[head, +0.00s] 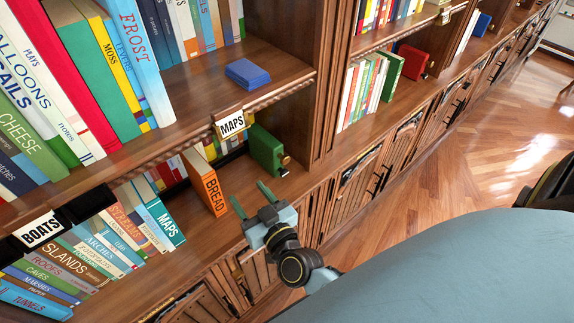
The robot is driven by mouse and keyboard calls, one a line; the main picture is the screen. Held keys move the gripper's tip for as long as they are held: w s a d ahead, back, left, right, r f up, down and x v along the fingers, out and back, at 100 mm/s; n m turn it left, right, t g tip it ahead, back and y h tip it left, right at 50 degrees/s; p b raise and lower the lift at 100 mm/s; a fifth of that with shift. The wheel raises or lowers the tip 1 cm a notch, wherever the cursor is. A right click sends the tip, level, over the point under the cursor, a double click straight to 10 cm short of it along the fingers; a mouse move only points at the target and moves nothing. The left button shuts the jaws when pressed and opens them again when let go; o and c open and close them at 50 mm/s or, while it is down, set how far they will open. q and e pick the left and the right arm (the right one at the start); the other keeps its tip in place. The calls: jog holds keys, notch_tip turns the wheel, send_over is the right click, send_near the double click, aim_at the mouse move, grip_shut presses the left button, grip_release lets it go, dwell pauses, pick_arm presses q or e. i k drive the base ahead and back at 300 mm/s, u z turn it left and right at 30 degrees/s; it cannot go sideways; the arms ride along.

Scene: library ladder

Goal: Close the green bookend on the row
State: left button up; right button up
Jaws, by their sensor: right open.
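The green bookend (265,148) stands at the right end of the lower shelf, under the MAPS label. An orange book titled BREAD (205,182) stands to its left, tilted, with a gap between them. Further left, a row of books ends with a teal book titled MAPS (160,217). My right gripper (252,198) is open and empty in front of the shelf edge, below the bookend and right of the BREAD book. Its two green fingers are apart and touch nothing that I can see. My left gripper is not in view.
A blue block (247,74) lies on the shelf above. A MAPS label (231,124) hangs on that shelf's edge and a BOATS label (41,229) is at left. A red bookend (412,61) stands in the right bay. Wood floor (500,150) is open at right.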

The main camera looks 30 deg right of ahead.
aim_at(267, 149)
jog(key=z, duration=1)
